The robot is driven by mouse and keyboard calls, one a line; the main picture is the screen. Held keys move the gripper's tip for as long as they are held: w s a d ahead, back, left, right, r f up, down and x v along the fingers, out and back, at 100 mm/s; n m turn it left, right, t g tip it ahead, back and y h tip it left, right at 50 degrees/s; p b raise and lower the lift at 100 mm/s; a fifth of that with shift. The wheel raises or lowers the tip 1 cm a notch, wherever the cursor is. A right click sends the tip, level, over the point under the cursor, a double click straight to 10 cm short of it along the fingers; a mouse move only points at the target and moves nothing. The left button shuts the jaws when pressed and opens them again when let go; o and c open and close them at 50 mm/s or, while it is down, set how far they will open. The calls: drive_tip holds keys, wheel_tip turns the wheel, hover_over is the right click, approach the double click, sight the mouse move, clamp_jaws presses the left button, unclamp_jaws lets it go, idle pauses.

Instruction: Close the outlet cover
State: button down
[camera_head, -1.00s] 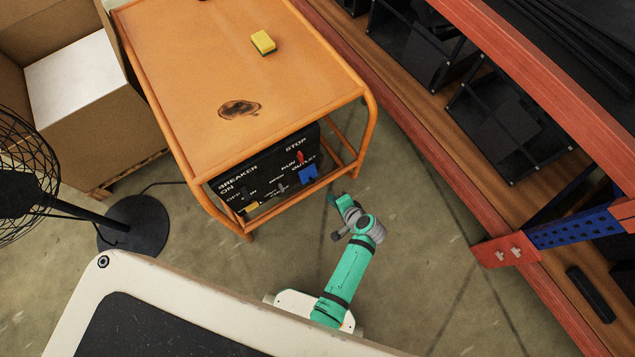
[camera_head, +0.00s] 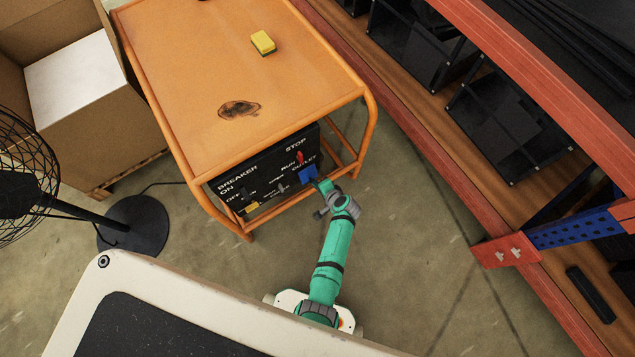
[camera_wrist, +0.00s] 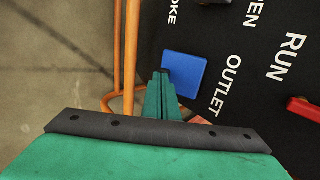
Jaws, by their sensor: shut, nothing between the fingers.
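The outlet cover (camera_head: 308,174) is a small blue flap at the right end of the black control panel (camera_head: 262,172), under the OUTLET label. In the wrist view the blue cover (camera_wrist: 186,78) shows as a flat square beside the word OUTLET. My gripper (camera_head: 322,184) is at the panel's right end, right at the cover's lower edge. In the wrist view its green fingertips (camera_wrist: 161,76) are together and empty, overlapping the cover's left edge. I cannot tell whether they touch it. The outlet behind the cover is hidden.
The panel sits in an orange tubular frame (camera_head: 368,135) with bars close to my gripper. A red switch (camera_head: 301,157) is just above the cover. A yellow sponge (camera_head: 263,43) lies on the orange top. Red shelving (camera_head: 430,145) stands to the right, with clear floor between.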

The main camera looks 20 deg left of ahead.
idle(0.3)
drive_tip(key=f, duration=0.2)
drive_tip(key=w+a+f, duration=0.1)
idle(0.3)
drive_tip(key=shift+s+r, duration=0.1)
drive_tip(key=shift+r, duration=0.05)
drive_tip(key=shift+r, duration=0.55)
